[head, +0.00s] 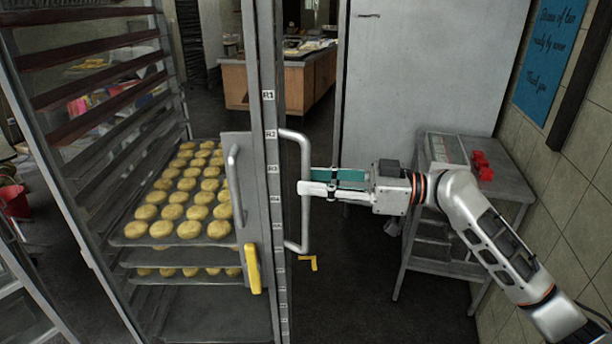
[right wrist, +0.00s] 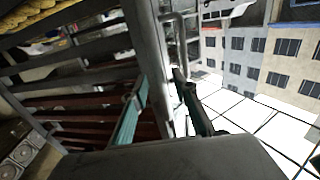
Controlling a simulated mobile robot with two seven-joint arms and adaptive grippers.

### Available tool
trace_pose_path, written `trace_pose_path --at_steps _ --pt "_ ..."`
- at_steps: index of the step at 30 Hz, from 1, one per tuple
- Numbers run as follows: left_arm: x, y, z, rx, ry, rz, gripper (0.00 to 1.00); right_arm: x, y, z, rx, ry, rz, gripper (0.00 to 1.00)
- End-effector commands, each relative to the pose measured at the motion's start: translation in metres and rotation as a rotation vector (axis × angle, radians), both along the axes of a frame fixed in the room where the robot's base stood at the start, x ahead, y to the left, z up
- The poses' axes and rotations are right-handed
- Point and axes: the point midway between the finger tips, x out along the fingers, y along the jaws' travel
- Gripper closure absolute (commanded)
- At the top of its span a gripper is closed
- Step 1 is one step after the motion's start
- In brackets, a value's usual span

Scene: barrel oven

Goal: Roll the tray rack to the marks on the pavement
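The tall metal tray rack (head: 272,205) stands at the left in the head view, with round pastries (head: 190,195) on its trays. A grey upright bar handle (head: 306,222) sticks out from its right post. My right gripper (head: 307,181) is at this handle, with its fingers pointing left. In the right wrist view its two fingers (right wrist: 158,85) are spread apart, with the rack's post behind the gap. I cannot tell whether they touch the handle. My left gripper is not in view. I see no clear pavement marks.
A steel cart (head: 440,268) stands by the tiled wall at right, with red items (head: 482,167) on it. A large grey cabinet (head: 425,75) stands behind. A wooden counter (head: 300,82) is at the back. Dark floor is free between rack and cart. A small yellow L-shaped piece (head: 312,264) shows beside the rack.

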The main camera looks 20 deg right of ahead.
Motion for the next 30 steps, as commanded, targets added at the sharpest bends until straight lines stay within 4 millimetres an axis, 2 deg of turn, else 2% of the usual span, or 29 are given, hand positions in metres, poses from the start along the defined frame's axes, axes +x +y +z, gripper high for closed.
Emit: trace_pose_path --at_steps 6,14,18,30 --pt "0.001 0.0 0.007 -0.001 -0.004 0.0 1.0 0.008 0.015 0.0 0.0 0.001 -0.001 0.72" --pt "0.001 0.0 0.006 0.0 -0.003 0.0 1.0 0.008 0.017 -0.001 0.0 0.001 -0.001 0.72" --pt "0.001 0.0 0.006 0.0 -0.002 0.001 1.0 0.008 0.017 -0.001 0.0 0.001 -0.001 1.0" --pt "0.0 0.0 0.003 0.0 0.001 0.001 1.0 0.009 0.023 -0.001 -0.001 0.0 0.001 1.0"
